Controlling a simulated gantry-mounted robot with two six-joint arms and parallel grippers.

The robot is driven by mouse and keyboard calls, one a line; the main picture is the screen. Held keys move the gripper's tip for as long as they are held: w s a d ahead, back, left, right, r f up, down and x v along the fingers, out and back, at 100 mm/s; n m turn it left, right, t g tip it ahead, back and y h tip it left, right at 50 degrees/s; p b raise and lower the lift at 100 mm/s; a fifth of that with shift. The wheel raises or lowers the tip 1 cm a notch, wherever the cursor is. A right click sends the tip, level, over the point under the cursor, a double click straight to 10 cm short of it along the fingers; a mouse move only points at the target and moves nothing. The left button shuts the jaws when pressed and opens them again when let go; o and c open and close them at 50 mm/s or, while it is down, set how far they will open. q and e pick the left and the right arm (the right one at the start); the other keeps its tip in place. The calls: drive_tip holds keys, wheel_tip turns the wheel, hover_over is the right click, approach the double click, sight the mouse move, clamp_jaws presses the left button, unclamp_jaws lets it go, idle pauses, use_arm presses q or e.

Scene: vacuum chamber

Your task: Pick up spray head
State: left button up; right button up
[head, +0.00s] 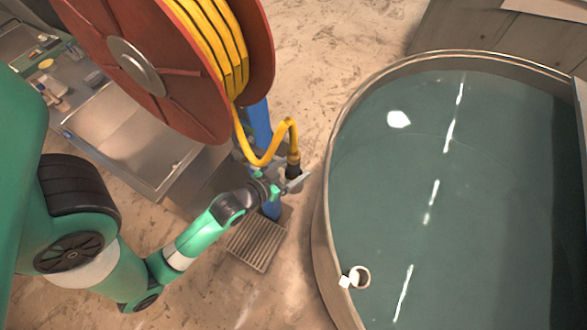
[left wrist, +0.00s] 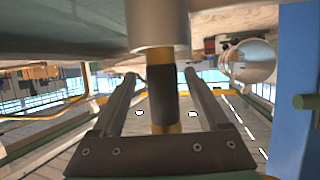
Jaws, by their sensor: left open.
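The spray head (head: 293,170) hangs at the end of the yellow hose (head: 263,158), beside the blue post, in the head view. My left gripper (head: 295,183) is at it and partly covers it. In the left wrist view the spray head shows as an upright piece with a grey cylinder at the top and a dark grip (left wrist: 162,97) below, with yellow sections. The two fingers of my left gripper (left wrist: 161,76) stand open on either side of the dark grip, with visible gaps. My right gripper is not in view.
A large red hose reel (head: 85,25) stands above on the left. The blue post (head: 262,125) is close by, and rises at the right in the left wrist view (left wrist: 299,60). A round water tank (head: 322,190) is to the right, a metal sink (head: 125,125) to the left.

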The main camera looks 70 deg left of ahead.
use_arm(q)
drive_tip(key=x, duration=0.3)
drive_tip(key=shift+w+a+f, duration=0.15)
drive_tip(key=shift+a, duration=0.1)
clamp_jaws()
